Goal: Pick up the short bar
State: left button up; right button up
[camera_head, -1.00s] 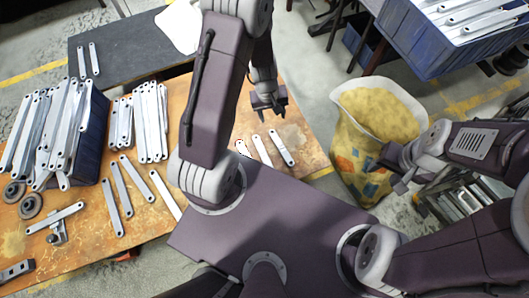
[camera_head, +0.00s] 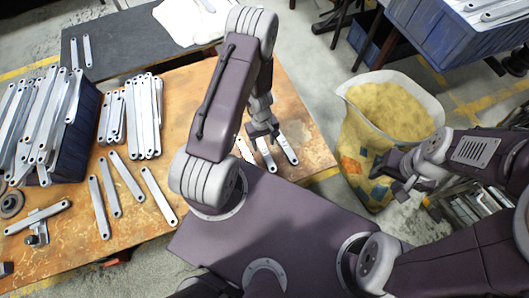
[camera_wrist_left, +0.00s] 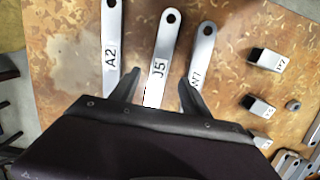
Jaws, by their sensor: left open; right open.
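Three flat metal bars lie side by side on the orange-brown table near its right end. In the left wrist view they carry labels: A2 (camera_wrist_left: 111,45), J5 (camera_wrist_left: 163,50) and W7 (camera_wrist_left: 203,55). Their near ends are hidden by my gripper, so I cannot compare their full lengths there. My left gripper (camera_head: 263,133) is open over these bars. In the wrist view its fingertips (camera_wrist_left: 158,88) lie on either side of the J5 bar, with W7 just beyond the right finger. My right gripper (camera_head: 391,182) is open and empty beside the yellow bag.
Several loose bars (camera_head: 129,176) lie on the table's left part, beside stacked bars (camera_head: 144,117) and a blue crate (camera_head: 87,117) full of bars. Small labelled blocks (camera_wrist_left: 265,60) lie right of the bars. A yellow-filled bag (camera_head: 385,130) stands right of the table.

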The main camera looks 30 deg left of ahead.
aim_at(265, 150)
pick_arm(q)
jog(key=f+b, duration=0.2)
jog(key=f, duration=0.1)
jog(key=f+b, duration=0.1)
jog(key=shift+s+d+f, duration=0.1)
jog(key=shift+d+f, duration=0.15)
jog(key=shift+r, duration=0.15)
pick_arm(e)
notch_tip(265, 150, down, 4)
jog(key=shift+f, duration=0.1)
pick_arm(q)
jog(key=shift+c, duration=0.3)
grip_shut()
